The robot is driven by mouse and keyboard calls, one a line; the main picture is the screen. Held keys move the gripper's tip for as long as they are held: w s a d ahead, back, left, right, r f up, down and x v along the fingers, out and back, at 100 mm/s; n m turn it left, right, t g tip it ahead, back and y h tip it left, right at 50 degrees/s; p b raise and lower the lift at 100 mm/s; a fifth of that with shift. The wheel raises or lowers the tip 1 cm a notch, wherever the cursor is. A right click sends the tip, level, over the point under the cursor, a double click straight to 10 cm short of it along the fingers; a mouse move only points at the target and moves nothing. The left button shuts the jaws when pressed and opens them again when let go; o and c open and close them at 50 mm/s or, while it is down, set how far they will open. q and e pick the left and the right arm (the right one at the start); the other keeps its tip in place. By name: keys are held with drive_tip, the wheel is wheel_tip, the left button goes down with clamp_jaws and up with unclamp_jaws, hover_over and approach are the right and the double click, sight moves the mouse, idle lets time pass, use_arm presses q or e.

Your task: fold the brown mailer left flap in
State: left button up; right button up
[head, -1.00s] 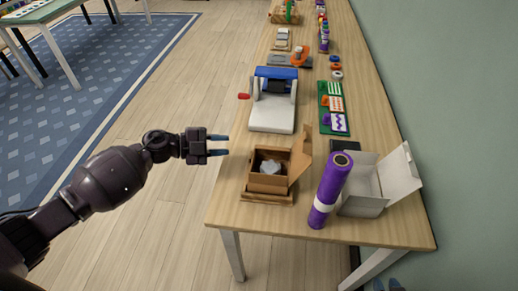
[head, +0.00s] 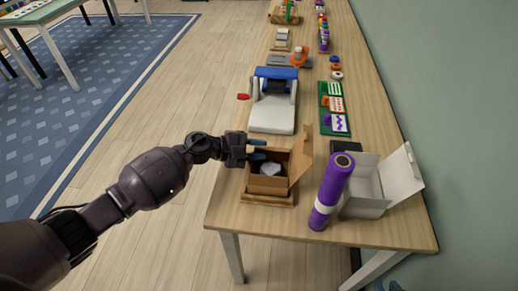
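The brown mailer (head: 268,184) is a small cardboard box on a wooden board near the table's front end. A pale round item (head: 271,169) lies inside it. A tall brown flap (head: 302,158) stands up on its right side. My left gripper (head: 257,150) is at the mailer's upper left edge, its blue-tipped fingers apart with a gap between them. The gripper hides part of the left side, and I cannot tell whether it touches the left flap. My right gripper is not in view.
A purple roll (head: 331,192) stands just right of the mailer, before an open white box (head: 375,187). A white and blue machine (head: 273,101) stands behind the mailer. Green cards (head: 334,108) lie further right.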

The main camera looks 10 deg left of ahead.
use_arm(q)
drive_tip(key=shift+d, duration=0.15)
clamp_jaws()
drive_tip(key=shift+s+f+m, duration=0.1)
drive_tip(key=shift+f+m, duration=0.2)
drive_tip(key=shift+m+b, duration=0.3)
drive_tip(key=shift+b, duration=0.05)
unclamp_jaws()
